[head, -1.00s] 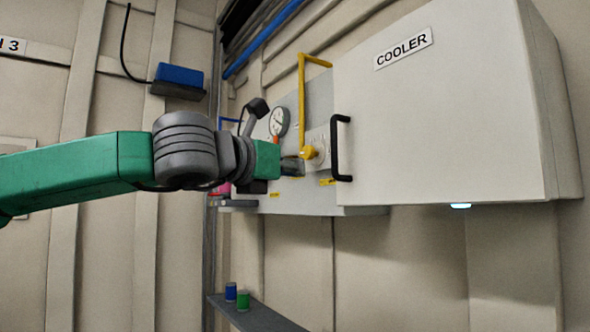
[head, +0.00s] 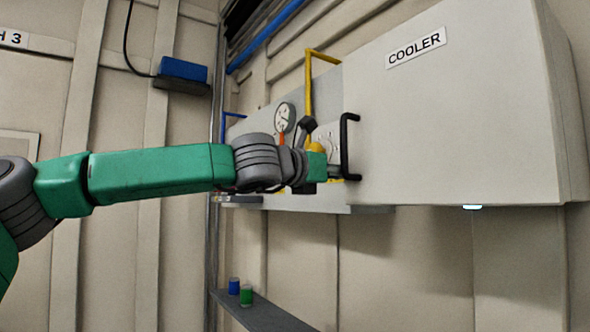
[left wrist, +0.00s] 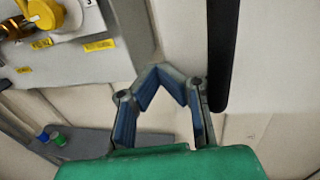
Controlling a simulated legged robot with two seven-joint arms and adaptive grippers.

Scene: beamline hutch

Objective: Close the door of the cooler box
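The cooler box (head: 450,130) is a large white box on the wall at the right of the head view, with a COOLER label on its front. A black bar handle (head: 345,148) stands at the front's left edge. I cannot tell how far the door stands from its frame. My left gripper (head: 337,170) is beside the handle's lower end. In the left wrist view, my left gripper (left wrist: 161,70) has its fingertips together with nothing between them. The black handle (left wrist: 223,55) runs just right of the fingers, outside them. My right gripper is not in view.
A grey panel with a gauge (head: 285,117) and yellow pipe (head: 309,85) lies left of the cooler, behind my left wrist. A low shelf (head: 262,312) holds a blue can (head: 234,286) and a green can (head: 246,295). The space beneath the cooler looks clear.

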